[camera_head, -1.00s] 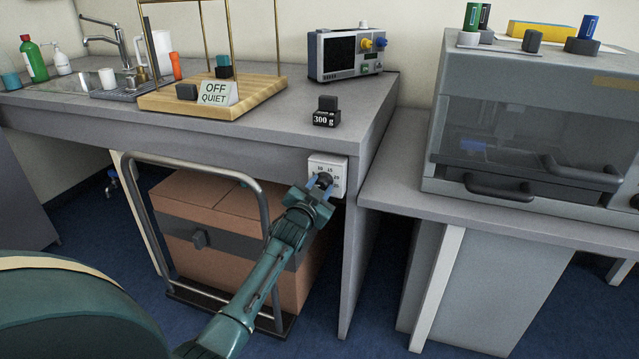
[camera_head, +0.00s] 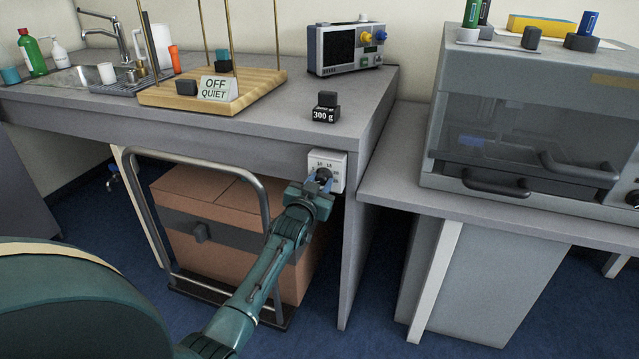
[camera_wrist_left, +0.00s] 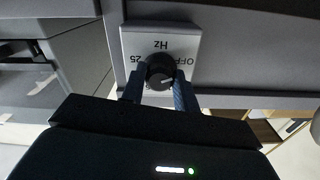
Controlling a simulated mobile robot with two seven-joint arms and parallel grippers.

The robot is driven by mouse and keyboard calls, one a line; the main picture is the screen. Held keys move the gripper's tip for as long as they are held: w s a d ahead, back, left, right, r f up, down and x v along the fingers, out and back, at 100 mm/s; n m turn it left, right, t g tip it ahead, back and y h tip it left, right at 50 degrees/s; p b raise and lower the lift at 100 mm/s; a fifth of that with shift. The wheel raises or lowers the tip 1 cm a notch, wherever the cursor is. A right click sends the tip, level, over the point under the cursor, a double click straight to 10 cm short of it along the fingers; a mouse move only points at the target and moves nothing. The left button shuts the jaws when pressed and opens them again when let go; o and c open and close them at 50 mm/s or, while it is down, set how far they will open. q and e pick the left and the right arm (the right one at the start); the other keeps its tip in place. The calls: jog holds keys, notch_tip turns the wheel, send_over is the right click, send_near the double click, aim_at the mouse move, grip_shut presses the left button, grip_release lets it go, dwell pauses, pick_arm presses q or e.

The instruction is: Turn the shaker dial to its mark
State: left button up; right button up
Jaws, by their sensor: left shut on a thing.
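The shaker dial is a round black knob (camera_wrist_left: 161,70) on a pale square plate (camera_wrist_left: 160,42). In the head view the plate (camera_head: 338,163) is fixed to the front edge of the bench, near its right corner. In the left wrist view the plate's lettering is upside down, with "Hz", "OFF" and "25" readable. A pale pointer line shows on the knob's face, toward its lower side. The fingers hide the lower markings. My left gripper (camera_head: 320,182) is shut on the knob, one blue finger on each side. My right gripper is in neither view.
A black 300 g weight (camera_head: 325,108) stands on the bench above the dial. A trolley (camera_head: 266,190) with a cardboard box (camera_head: 215,255) stands under the bench, behind my left arm. A lower table (camera_head: 400,190) with a hooded machine (camera_head: 530,120) is at right.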

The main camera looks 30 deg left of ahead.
pick_arm(q)
jog(key=o, duration=1)
jog(key=shift+c, duration=0.2)
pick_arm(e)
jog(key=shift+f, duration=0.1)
pick_arm(q)
jog(key=shift+s, duration=0.1)
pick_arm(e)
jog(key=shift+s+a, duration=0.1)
pick_arm(q)
jog(key=shift+s+d, duration=0.1)
jog(key=shift+s, duration=0.3)
jog(key=p+v, duration=0.2)
jog(key=v, duration=1)
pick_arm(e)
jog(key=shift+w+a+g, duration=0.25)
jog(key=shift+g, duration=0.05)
